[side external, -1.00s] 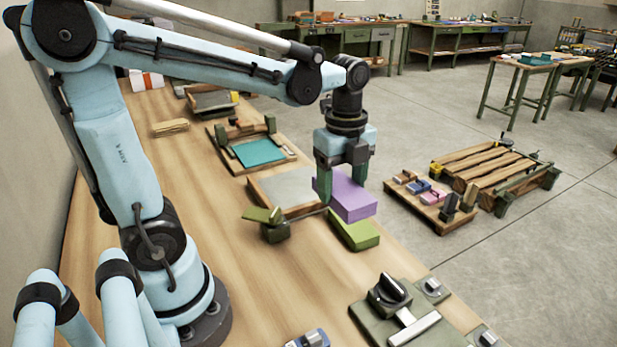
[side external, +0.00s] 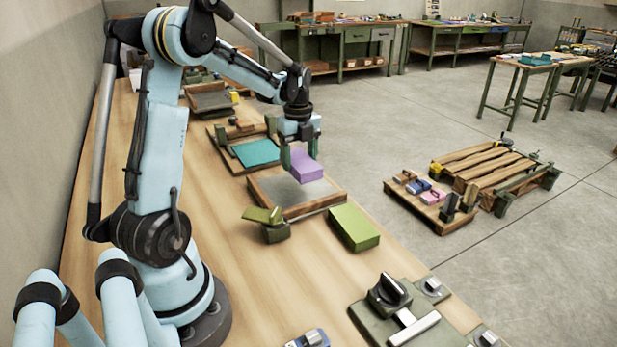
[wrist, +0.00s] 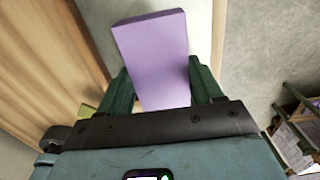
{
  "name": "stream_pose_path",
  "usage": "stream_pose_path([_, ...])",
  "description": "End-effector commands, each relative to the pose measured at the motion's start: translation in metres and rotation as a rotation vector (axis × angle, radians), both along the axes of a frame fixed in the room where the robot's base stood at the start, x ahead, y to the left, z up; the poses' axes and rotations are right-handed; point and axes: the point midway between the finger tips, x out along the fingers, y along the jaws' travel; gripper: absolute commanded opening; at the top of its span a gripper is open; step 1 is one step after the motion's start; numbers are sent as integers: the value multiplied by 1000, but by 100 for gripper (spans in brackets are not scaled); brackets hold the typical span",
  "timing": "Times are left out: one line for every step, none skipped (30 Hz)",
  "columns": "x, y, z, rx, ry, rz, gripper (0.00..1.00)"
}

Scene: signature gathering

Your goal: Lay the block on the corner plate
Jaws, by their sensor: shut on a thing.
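My gripper (side external: 300,152) is shut on a purple block (side external: 306,168), which hangs below the fingers in the side external view. In the wrist view the block (wrist: 155,55) sits between the two green fingers (wrist: 163,88) and extends beyond them. A grey plate with a wooden border (side external: 279,188) lies on the bench under the block. The block appears above its back part, and I cannot tell the exact gap. I cannot tell for certain which plate is the corner plate.
A green block (side external: 353,227) lies on the bench at the plate's front right. A green clamp-like piece (side external: 272,230) stands at its front left. A teal sheet in a frame (side external: 255,152) lies behind. A wooden pallet (side external: 490,165) is on the floor to the right.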

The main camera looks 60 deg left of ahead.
Motion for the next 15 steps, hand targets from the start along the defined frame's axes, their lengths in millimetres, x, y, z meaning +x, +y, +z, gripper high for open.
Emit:
stream_pose_path([-2,10,-6,0,0,4,31])
stream_pose_path([-2,14,-8,0,0,3,31])
stream_pose_path([-3,18,-11,0,0,2,31])
stream_pose_path([-3,21,-13,0,0,2,31])
stream_pose_path([-3,23,-14,0,0,2,31])
stream_pose_path([-4,25,-15,0,0,1,31])
stream_pose_path([-4,26,-16,0,0,0,31])
stream_pose_path([-4,27,-18,0,0,0,31])
stream_pose_path([-4,28,-20,0,0,-1,31])
stream_pose_path([-4,28,-24,0,0,-1,31])
stream_pose_path([-4,28,-28,0,0,-1,31])
stream_pose_path([-4,27,-34,0,0,-1,31])
stream_pose_path([-4,27,-38,0,0,-1,31])
stream_pose_path([-4,27,-43,0,0,-1,31])
stream_pose_path([-4,27,-48,0,0,-1,31])
